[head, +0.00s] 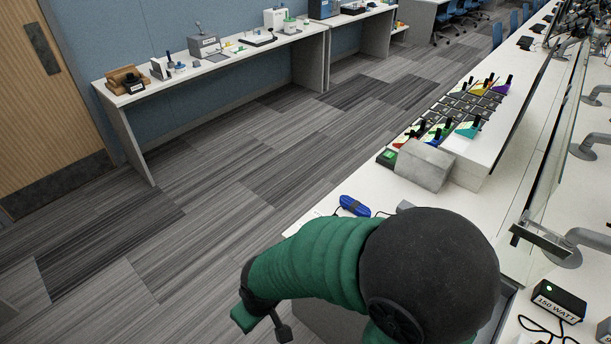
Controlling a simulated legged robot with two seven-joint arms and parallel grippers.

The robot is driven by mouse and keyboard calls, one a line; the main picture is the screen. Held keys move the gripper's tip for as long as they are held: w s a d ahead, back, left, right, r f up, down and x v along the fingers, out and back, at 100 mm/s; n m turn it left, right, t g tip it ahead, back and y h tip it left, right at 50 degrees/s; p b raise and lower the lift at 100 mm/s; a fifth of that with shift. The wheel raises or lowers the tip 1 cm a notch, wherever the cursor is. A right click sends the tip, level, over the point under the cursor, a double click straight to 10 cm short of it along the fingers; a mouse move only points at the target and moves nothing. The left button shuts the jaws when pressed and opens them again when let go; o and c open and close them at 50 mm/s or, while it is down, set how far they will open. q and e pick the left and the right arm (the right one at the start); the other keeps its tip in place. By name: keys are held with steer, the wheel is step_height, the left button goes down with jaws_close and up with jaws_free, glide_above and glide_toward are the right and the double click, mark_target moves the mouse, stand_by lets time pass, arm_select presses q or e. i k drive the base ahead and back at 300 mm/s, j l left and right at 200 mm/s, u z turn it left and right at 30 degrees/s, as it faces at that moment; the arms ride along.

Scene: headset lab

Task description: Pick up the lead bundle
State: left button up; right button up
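A blue bundle (354,206) with dark ends lies on the white bench top, just beyond my green arm; I take it to be the lead bundle. My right gripper (262,322) hangs at the end of the green arm, lower left of the bundle and apart from it. Its two fingertips are spread with floor showing between them, and nothing is seen in them. The arm and its black joint hide part of the bench near the bundle. My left gripper is not in view.
A grey block (424,165) stands on the white bench (391,190) beyond the bundle, near a rack of coloured items. A glass screen (560,150) runs along the right. A black 150 WATT box (558,302) sits lower right. Carpet floor (200,220) is open at left.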

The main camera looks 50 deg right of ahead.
mark_target(356, 207)
steer(key=i+z, duration=0.1)
steer(key=i, duration=0.4)
steer(key=i+z, duration=0.15)
steer(key=i, duration=0.35)
steer(key=i+j+z, duration=0.1)
steer(key=i, duration=0.4)
steer(key=i+j+z, duration=0.15)
steer(key=i, duration=0.35)
steer(key=i+l+z, duration=0.15)
steer(key=z, duration=0.35)
steer(key=i+z, duration=0.65)
steer(key=z, duration=0.3)
steer(key=i+j+z, duration=0.2)
steer(key=z, duration=0.25)
steer(key=i+z, duration=0.4)
steer(key=i+j+z, duration=0.1)
steer(key=i+z, duration=0.25)
